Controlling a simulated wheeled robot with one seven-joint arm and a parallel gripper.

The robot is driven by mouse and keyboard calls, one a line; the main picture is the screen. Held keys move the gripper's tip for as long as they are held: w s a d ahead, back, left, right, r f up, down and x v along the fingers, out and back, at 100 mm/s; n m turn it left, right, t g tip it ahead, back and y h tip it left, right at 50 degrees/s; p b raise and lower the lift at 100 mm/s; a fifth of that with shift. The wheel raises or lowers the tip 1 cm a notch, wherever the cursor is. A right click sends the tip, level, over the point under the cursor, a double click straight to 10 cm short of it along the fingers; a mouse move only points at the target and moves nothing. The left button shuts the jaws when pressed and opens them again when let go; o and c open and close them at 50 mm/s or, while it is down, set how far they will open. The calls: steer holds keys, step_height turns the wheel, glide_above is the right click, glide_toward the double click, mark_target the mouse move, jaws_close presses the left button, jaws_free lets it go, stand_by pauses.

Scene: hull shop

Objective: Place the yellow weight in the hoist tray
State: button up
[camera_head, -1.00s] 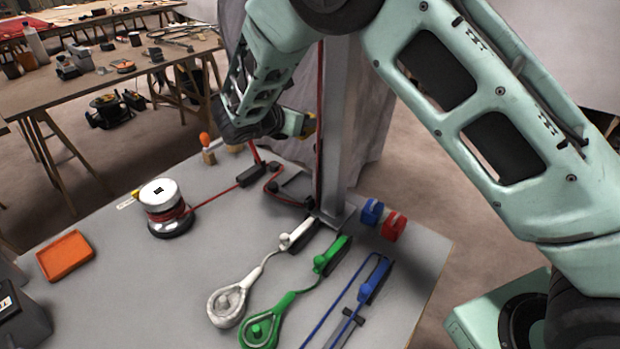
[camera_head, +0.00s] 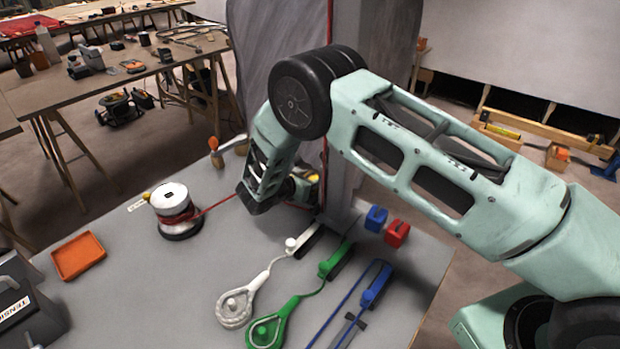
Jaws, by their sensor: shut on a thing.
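My gripper (camera_head: 303,188) is low beside the grey post, with my wrist covering most of it. It is shut on the yellow weight (camera_head: 313,178), of which only a small yellow patch shows at the right side of the fingers. The dark hoist tray by the foot of the post is hidden behind my wrist and gripper. I cannot tell whether the weight touches it. A red line (camera_head: 216,204) runs from the winch drum (camera_head: 174,205) towards the tray area. The blue weight (camera_head: 376,218) and red weight (camera_head: 397,233) stand right of the post.
White (camera_head: 236,307), green (camera_head: 264,331) and blue (camera_head: 374,287) rope-and-lever sets lie on the front of the bench. An orange tray (camera_head: 79,256) lies at left. An orange-handled tool (camera_head: 215,152) stands at the back edge.

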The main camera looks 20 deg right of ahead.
steer(key=shift+f, duration=0.2)
steer(key=shift+f, duration=0.15)
steer(key=o, duration=1.4)
